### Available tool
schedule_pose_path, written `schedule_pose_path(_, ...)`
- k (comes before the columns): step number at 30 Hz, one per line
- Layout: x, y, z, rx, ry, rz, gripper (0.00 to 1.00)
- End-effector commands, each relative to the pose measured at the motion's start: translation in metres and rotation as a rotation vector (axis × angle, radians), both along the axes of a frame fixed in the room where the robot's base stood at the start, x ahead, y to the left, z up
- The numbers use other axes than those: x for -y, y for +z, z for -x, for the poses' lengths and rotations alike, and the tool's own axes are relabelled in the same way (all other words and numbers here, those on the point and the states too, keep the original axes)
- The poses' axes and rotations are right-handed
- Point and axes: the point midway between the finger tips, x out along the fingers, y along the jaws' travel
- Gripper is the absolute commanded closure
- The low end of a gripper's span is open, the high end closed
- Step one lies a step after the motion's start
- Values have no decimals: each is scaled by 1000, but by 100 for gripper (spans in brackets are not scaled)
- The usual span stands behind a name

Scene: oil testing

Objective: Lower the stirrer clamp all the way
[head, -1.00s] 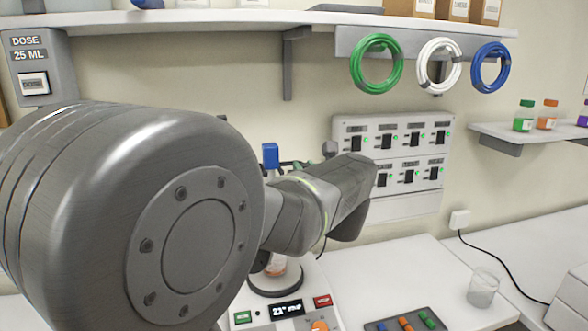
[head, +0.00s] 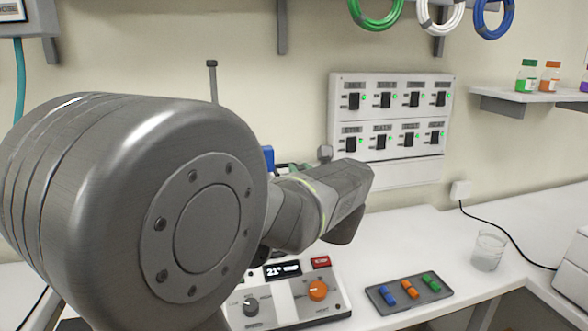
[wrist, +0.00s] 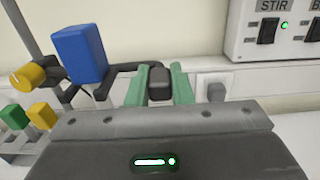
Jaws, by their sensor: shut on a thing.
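In the wrist view, the green fingers of my gripper (wrist: 159,74) are closed on the dark handle (wrist: 160,86) of the stirrer clamp. A dark clamp arm (wrist: 112,76) runs left from there, past the blue stirrer block (wrist: 80,53), towards the grey stand rod (wrist: 22,35). A yellow knob (wrist: 27,75) sits by the rod. In the head view, part of the blue block (head: 268,155) and the rod's top (head: 212,80) show around my arm. My arm hides most of the clamp and the space under it there.
The hotplate unit (head: 284,292), with a lit display and an orange knob, stands below my arm. A tray of coloured pieces (head: 384,296) and a glass beaker (head: 488,251) are to the right. A switch panel (head: 388,120) is on the wall behind. Bench space between tray and beaker is clear.

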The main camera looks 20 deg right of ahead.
Motion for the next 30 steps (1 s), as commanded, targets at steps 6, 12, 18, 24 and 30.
schedule_pose_path(6, 0, -21, 0, -2, -1, 0, 100)
schedule_pose_path(12, 0, -22, 1, -7, -1, -1, 100)
schedule_pose_path(18, 0, -22, 0, -7, 0, -1, 58)
schedule_pose_path(24, 0, -20, 0, -3, 0, 0, 58)
schedule_pose_path(30, 0, -19, 10, -2, -2, 1, 58)
